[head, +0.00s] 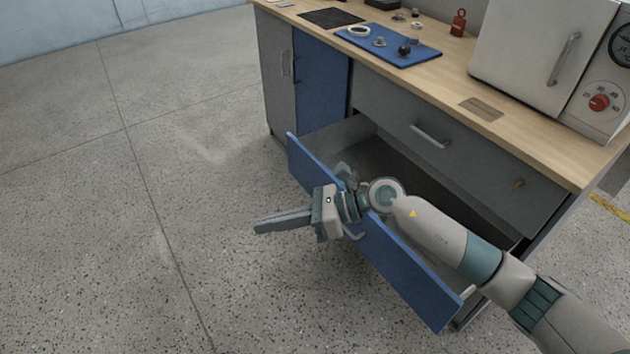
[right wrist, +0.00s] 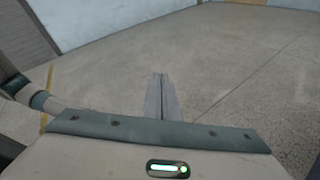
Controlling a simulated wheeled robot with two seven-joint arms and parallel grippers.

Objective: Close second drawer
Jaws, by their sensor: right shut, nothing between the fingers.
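The second drawer (head: 410,270), with a blue front, stands open below the grey top drawer (head: 440,130). Its inside looks empty where I can see it. Its handle (head: 353,234) shows partly beside my right gripper. My right gripper (head: 258,227) is shut and empty, pointing left over the floor in front of the drawer. My right arm comes from the lower right and crosses above the drawer's front edge; I cannot tell whether it touches. The shut fingers also show in the right wrist view (right wrist: 160,97). My left gripper is not in view.
The wooden worktop (head: 440,75) carries a blue mat (head: 410,55) with small parts, a red weight-like item (head: 458,23) and a white oven-like box (head: 540,50). A blue cabinet door (head: 320,85) is left of the drawers. The floor at left is clear.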

